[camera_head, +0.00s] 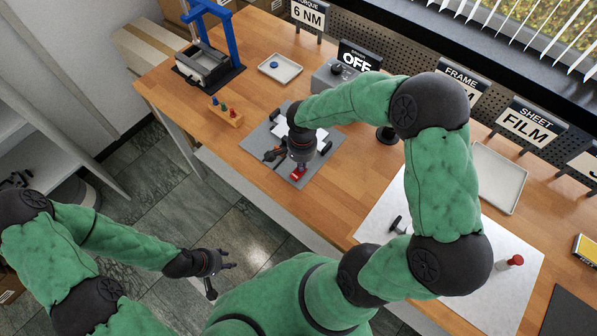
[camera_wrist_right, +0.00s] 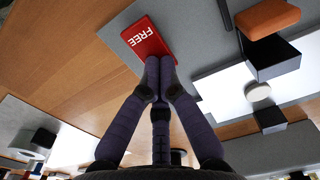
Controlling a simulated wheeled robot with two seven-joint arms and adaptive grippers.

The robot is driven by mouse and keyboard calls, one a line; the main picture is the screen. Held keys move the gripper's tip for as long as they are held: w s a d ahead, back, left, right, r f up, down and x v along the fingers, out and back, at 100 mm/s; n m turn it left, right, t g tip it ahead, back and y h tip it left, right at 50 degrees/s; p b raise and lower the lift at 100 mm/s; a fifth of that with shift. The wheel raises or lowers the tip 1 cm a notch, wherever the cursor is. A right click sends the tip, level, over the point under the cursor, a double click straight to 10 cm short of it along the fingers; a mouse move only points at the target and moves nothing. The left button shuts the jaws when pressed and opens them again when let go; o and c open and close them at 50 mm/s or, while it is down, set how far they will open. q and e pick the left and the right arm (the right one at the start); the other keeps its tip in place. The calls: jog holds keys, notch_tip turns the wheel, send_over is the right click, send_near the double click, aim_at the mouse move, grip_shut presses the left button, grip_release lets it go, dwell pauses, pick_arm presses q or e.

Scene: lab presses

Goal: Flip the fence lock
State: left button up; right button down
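The fence lock is a red block marked FREE (camera_wrist_right: 148,40), lying at the edge of a grey plate in the right wrist view. It also shows as a small red piece in the head view (camera_head: 298,174). My right gripper (camera_wrist_right: 160,68) has its fingers drawn together, tips at the lock's near edge. Whether they touch it I cannot tell. In the head view my right gripper (camera_head: 299,163) is over the plate and hides part of it. My left gripper (camera_head: 222,264) is open and empty, low beside the bench, far from the lock.
The grey plate (camera_head: 257,143) carries dark blocks, a white sheet and an orange piece (camera_wrist_right: 268,17). Around it on the wooden bench are a peg rack (camera_head: 226,112), a white tray (camera_head: 280,69), a blue-framed press (camera_head: 222,30) and a switch box (camera_head: 335,76). Bare wood lies left of the plate.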

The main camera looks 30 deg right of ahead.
jog(key=shift+f, duration=0.15)
jog(key=shift+r+p, duration=2.05)
jog(key=shift+r, duration=1.5)
jog(key=shift+f, duration=0.1)
